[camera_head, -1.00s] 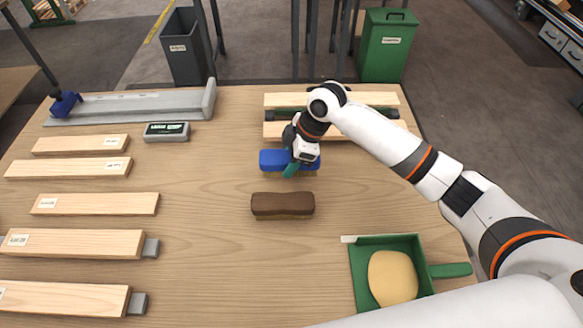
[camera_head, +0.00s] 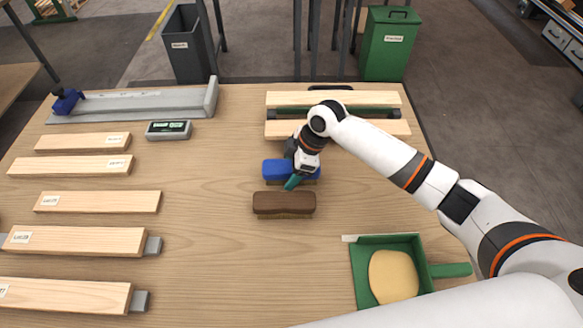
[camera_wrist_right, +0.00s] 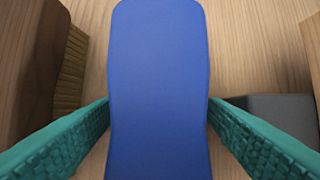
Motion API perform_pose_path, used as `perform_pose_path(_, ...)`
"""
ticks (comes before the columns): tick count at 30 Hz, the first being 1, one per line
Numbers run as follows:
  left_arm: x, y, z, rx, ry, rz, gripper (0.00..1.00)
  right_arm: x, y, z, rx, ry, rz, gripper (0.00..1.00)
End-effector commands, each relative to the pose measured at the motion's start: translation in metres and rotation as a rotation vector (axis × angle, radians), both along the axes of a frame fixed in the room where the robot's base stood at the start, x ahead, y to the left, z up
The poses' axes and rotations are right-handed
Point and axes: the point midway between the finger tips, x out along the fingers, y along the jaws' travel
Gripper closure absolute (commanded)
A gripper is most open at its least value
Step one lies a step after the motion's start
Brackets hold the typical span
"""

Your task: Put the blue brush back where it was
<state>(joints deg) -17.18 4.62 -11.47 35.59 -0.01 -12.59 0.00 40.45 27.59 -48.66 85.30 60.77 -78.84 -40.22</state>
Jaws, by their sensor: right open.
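The blue brush (camera_head: 276,169) lies beyond the brown brush (camera_head: 284,203) on the wooden table, close to it and roughly parallel. My right gripper (camera_head: 293,182) is over the blue brush. In the right wrist view, the blue brush (camera_wrist_right: 160,90) runs between the two teal fingers of my right gripper (camera_wrist_right: 160,112). The fingers are open, one on each side, very near its edges; I cannot tell whether they touch. The brown brush with tan bristles (camera_wrist_right: 72,65) shows at the left there. My left gripper is not in view.
Several labelled boards (camera_head: 100,202) lie at left, with a grey display box (camera_head: 168,130).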

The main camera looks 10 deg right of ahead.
Motion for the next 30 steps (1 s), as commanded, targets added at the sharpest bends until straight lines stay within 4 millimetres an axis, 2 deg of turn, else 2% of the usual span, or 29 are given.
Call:
perform_pose_path(4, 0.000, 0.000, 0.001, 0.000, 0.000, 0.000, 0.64, 0.000, 0.000, 0.002, 0.000, 0.000, 0.000, 0.33)
perform_pose_path(8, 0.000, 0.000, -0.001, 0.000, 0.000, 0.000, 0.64, 0.000, -0.004, 0.012, 0.000, -0.002, -0.001, 0.33)
perform_pose_path(21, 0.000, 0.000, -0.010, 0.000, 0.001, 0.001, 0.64, -0.006, -0.037, 0.093, -0.001, -0.004, -0.002, 0.33)
perform_pose_path(25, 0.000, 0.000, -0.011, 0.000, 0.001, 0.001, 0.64, -0.008, -0.042, 0.108, 0.001, -0.001, 0.001, 0.33)
perform_pose_path(30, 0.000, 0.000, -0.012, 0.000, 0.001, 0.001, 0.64, -0.009, -0.045, 0.114, 0.001, 0.000, 0.000, 0.33)
